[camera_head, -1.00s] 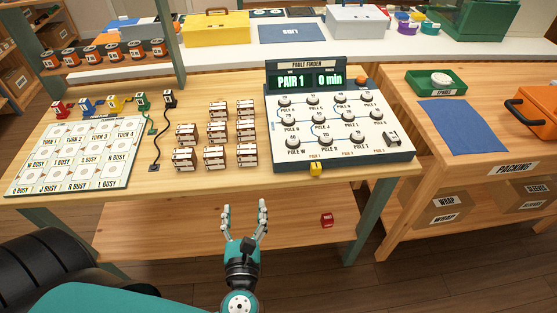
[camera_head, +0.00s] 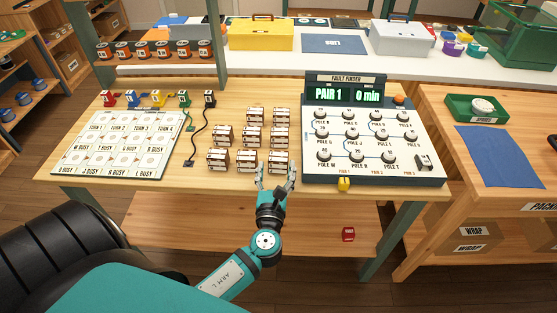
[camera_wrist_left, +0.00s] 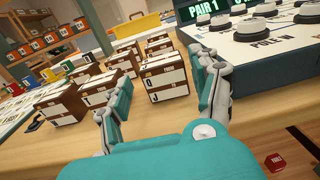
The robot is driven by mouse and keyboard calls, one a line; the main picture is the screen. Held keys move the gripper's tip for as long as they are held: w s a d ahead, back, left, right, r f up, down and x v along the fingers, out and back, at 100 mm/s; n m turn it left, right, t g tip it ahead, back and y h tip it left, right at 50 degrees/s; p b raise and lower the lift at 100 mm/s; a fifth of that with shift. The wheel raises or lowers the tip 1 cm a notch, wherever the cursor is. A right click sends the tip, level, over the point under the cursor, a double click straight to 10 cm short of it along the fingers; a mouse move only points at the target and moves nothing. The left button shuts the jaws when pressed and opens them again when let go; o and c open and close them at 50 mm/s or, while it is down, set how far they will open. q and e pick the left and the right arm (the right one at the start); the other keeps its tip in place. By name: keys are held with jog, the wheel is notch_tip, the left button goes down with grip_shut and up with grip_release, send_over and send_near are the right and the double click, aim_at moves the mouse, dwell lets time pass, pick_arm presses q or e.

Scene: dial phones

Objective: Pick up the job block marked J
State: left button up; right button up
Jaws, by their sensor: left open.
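In the left wrist view, a brown block with white label faces (camera_wrist_left: 166,84) stands upright on the bench, with a J readable low on its front. It appears to be the front right block (camera_head: 279,160) of the group in the head view. My left gripper (camera_head: 276,173) is open at the bench's front edge, its fingers pointing at that block. In the left wrist view the gripper (camera_wrist_left: 152,88) has one finger to each side of the block, which stands a little beyond, with no visible grip on it.
Similar blocks (camera_head: 247,162) stand close to the left and behind. The fault finder panel (camera_head: 315,150) is close on the right, with a yellow piece (camera_head: 344,184) at its front edge. A label board (camera_head: 120,143) lies left. A red cube (camera_head: 348,234) sits on the lower shelf.

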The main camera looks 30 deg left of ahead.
aim_at(278, 163)
pick_arm(q)
jog(key=x, duration=0.4)
jog(key=shift+w, duration=0.25)
jog(key=shift+r, duration=0.1)
jog(key=c, duration=1)
